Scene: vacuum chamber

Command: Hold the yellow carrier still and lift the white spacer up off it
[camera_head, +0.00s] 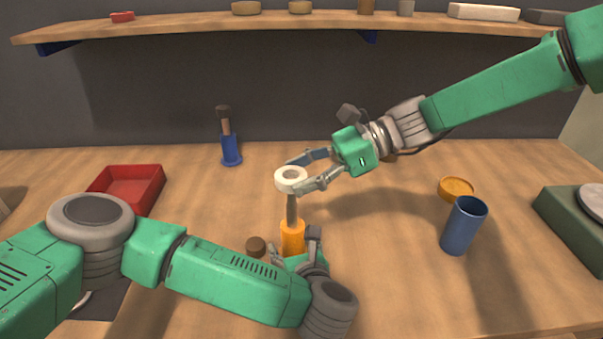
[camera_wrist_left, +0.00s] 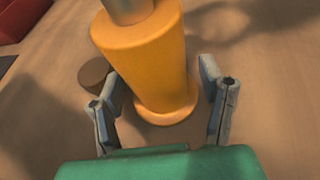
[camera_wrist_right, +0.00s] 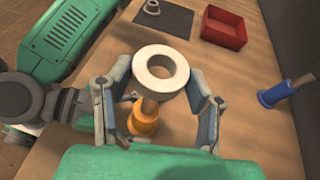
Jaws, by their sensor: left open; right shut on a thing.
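The yellow carrier (camera_head: 292,238) stands upright on the table, with a grey-brown post rising from its middle. My left gripper (camera_wrist_left: 162,85) is open, with one finger on each side of the carrier's lower part; gaps show between fingers and carrier. In the head view it is partly hidden behind my own wrist. The white spacer (camera_head: 291,187) is a thick ring, held level at the post's top end or just above it. My right gripper (camera_wrist_right: 160,72) is shut on it, fingers on opposite sides. No post shows through the ring's hole; the exact gap below it is unclear.
A brown round piece (camera_head: 256,247) lies beside the carrier. A red tray (camera_head: 152,187) is at left, a blue carrier (camera_head: 231,157) with a post behind. A blue cup (camera_head: 458,232), an orange dish (camera_head: 456,184) and a green device (camera_head: 570,212) stand at right. A shelf (camera_head: 300,27) runs above.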

